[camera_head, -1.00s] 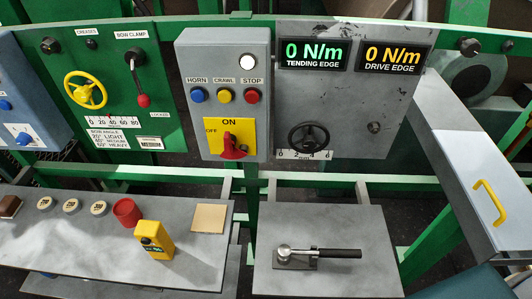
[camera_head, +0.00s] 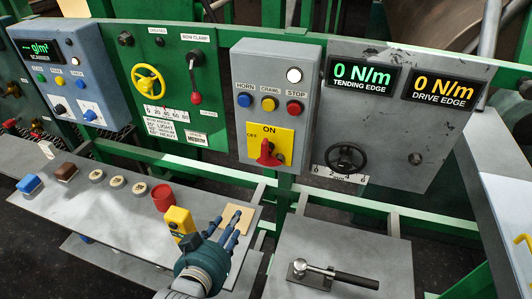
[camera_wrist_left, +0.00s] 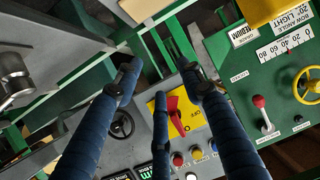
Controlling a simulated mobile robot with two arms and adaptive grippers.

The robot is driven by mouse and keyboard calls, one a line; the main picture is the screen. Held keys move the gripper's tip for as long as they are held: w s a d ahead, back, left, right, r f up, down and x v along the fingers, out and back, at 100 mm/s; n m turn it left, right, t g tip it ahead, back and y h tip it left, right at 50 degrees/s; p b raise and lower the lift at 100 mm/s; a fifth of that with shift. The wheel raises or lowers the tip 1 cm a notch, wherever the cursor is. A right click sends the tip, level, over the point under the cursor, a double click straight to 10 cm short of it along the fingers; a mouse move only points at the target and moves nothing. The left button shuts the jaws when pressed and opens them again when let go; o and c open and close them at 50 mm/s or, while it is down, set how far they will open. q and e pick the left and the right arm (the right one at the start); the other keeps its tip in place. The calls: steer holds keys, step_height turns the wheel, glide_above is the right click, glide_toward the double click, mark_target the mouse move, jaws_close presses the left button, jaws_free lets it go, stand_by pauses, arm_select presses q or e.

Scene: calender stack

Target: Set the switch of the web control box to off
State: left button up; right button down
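The web control box (camera_head: 243,80) is a grey box on the green frame, with a white lamp and blue, yellow and red buttons. Its switch (camera_head: 267,155) is a red rotary handle on a yellow plate marked ON at the top and OFF at the left. The handle appears upright, towards ON. The switch also shows in the left wrist view (camera_wrist_left: 176,117), beyond the fingers. My left gripper (camera_head: 225,222) is open and empty, below and left of the switch, apart from it. Its spread fingers fill the left wrist view (camera_wrist_left: 160,78). My right gripper is out of view.
A desk (camera_head: 115,215) with a yellow pendant (camera_head: 179,222), a red cup-shaped item (camera_head: 162,197) and a tan pad lies below. A grey table (camera_head: 375,263) with a black-handled lever (camera_head: 335,275) stands at right. The bow clamp panel (camera_head: 190,115) is left of the box.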

mark_target(265, 152)
arm_select(q)
steer(key=w+d+r+t+h, duration=0.25)
steer(key=d+r+t, duration=0.3)
steer(key=r, duration=0.65)
steer(key=shift+m+g, duration=0.4)
steer(key=shift+g, duration=0.05)
steer(key=p+x, duration=0.2)
steer(key=x, duration=0.9)
steer(key=shift+r+p, duration=0.2)
steer(key=shift+p, duration=0.15)
steer(key=shift+w+d, duration=0.15)
steer(key=shift+w, duration=0.15)
steer(key=shift+c, duration=0.5)
jaws_close()
